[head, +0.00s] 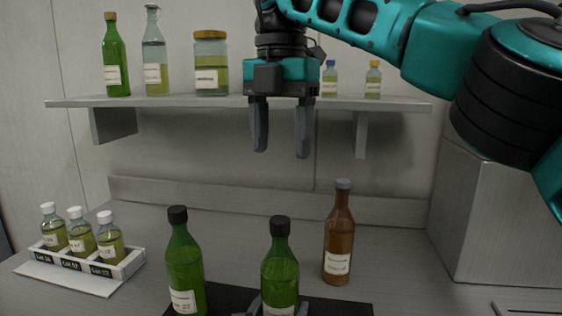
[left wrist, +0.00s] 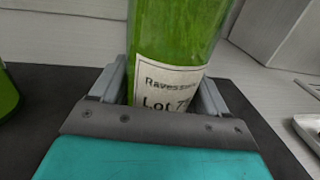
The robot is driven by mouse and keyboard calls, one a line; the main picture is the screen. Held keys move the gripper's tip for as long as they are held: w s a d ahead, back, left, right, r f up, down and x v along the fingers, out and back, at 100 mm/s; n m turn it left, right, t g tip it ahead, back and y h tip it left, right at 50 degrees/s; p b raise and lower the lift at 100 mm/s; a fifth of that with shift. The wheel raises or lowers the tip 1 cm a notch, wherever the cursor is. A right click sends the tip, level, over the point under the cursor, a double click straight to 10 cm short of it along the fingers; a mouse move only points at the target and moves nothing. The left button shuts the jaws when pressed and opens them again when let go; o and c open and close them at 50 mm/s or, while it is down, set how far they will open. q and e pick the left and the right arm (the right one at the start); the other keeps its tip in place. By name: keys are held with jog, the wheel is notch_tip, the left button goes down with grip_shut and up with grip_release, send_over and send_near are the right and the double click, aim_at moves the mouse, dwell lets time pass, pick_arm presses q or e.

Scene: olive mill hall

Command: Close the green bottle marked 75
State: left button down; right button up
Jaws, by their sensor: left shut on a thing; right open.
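Two green bottles with black tops stand at the front of the counter, a left one (head: 185,268) and a right one (head: 279,268). My left gripper (head: 277,310) is shut around the right one, low on its body. In the left wrist view that bottle (left wrist: 170,40) stands between the fingers, its label reading "Lot 7" with the rest hidden. A black cap (head: 280,226) sits on its neck; I cannot tell how tight it is. My right gripper (head: 281,140) is open and empty, high above the right bottle, fingers pointing down.
A brown bottle (head: 339,240) stands close behind and right of the held bottle. A white rack (head: 130,264) with small vials is at the left. A wall shelf (head: 200,101) with bottles and jars is behind my right gripper. A dark mat (head: 345,308) lies under the green bottles.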

pick_arm(q)
grip_release()
jog(key=shift+s, duration=0.1)
jog(key=v, duration=1.1)
jog(key=shift+s+a, duration=0.15)
jog(key=shift+s, duration=0.2)
jog(key=shift+s+a, duration=0.2)
jog(key=shift+s, duration=0.3)
